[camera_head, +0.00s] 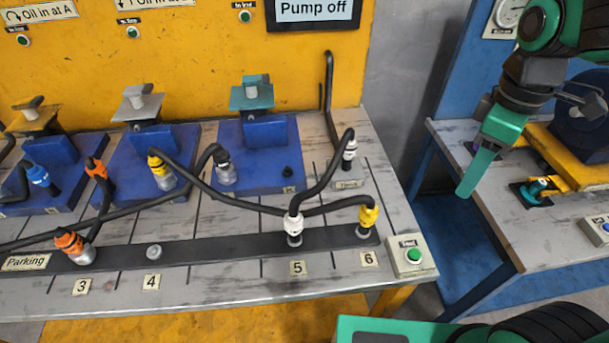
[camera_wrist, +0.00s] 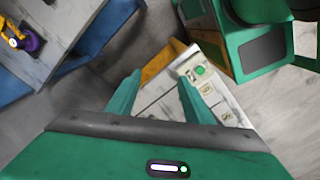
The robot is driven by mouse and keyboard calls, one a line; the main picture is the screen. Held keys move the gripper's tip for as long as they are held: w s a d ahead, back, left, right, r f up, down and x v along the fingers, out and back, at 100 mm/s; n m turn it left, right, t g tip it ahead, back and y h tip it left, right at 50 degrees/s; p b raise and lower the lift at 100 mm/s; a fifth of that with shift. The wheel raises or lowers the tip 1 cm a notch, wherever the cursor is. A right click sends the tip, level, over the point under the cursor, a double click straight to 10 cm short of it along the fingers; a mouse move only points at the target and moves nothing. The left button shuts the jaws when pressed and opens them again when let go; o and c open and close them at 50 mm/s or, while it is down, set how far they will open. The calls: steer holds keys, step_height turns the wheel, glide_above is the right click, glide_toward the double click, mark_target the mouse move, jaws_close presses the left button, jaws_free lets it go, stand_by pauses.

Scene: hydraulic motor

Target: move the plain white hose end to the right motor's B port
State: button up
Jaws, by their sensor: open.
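A white hose end (camera_head: 293,226) stands upright on the parking strip at place 5. Another white hose end (camera_head: 349,152) stands at the tank port; I cannot tell surely which is plain. The right motor (camera_head: 265,128), with a teal top, sits on the right blue plate (camera_head: 262,180). A bare dark port (camera_head: 288,172) shows at that plate's right side, its label too small to read. A grey-and-black hose end (camera_head: 224,174) is on the plate's left port. My gripper (camera_head: 466,192) is open and empty, right of the bench; its fingers show in the wrist view (camera_wrist: 160,86).
Yellow (camera_head: 368,216) and orange (camera_head: 75,247) hose ends stand at places 6 and 3; a bare peg (camera_head: 153,252) is at 4. Black hoses cross the bench. A green start button (camera_head: 413,257) sits at its right corner. A second table (camera_head: 530,240) is at right.

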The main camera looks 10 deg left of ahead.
steer(key=w+a+n, duration=0.2)
steer(key=a+n, duration=0.4)
steer(key=a, duration=0.3)
steer(key=n, duration=1.6)
glide_above(293, 214)
steer(key=shift+w, duration=0.1)
steer(key=shift+f, duration=4.5)
steer(key=shift+c, duration=0.6)
jaws_close()
